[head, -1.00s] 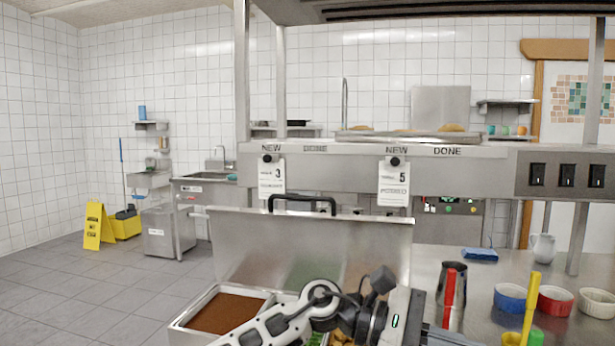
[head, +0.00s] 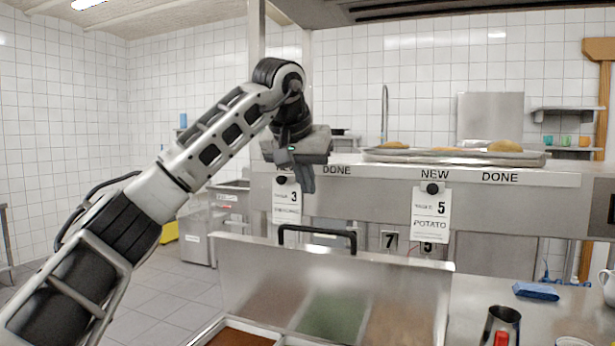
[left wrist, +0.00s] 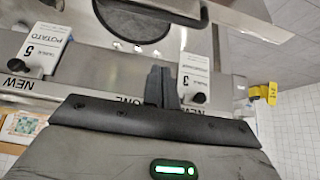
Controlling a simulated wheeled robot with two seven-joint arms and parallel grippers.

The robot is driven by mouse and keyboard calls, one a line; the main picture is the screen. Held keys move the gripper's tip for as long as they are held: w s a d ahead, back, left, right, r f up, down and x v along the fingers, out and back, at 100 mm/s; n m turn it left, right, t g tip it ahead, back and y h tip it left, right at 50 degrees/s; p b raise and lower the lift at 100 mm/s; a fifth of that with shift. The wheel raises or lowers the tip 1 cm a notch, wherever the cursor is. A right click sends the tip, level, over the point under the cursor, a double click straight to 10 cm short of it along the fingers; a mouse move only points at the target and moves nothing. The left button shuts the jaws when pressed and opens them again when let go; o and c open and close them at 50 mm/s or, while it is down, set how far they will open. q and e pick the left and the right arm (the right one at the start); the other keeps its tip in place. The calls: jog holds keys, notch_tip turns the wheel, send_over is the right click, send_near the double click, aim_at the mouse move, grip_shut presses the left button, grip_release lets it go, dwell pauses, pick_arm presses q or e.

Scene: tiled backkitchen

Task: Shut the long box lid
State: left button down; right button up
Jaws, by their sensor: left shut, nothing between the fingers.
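The long box lid (head: 385,292) is a steel panel standing upright and open at the back of the long food box (head: 211,330). Its black handle (head: 317,229) runs along the top edge. Brown food shows in the box at the bottom of the head view. My left gripper (head: 306,186) is raised above and behind the lid, a little left of the handle, in front of the shelf with the tags. It is shut and empty and is apart from the handle. In the left wrist view its fingers (left wrist: 161,87) are together, pointing toward the shelf. My right gripper is not in view.
A steel shelf (head: 380,182) with hanging tags runs across behind the lid, close to my left gripper. A tray (head: 453,156) lies on it. A steel jug (head: 501,325) and a blue sponge (head: 536,291) are on the counter at right.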

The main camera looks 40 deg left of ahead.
aim_at(307, 227)
pick_arm(q)
jog(key=f, duration=0.6)
jog(key=shift+w, duration=0.35)
jog(key=shift+s+d+f, duration=0.1)
jog(key=shift+s, duration=0.4)
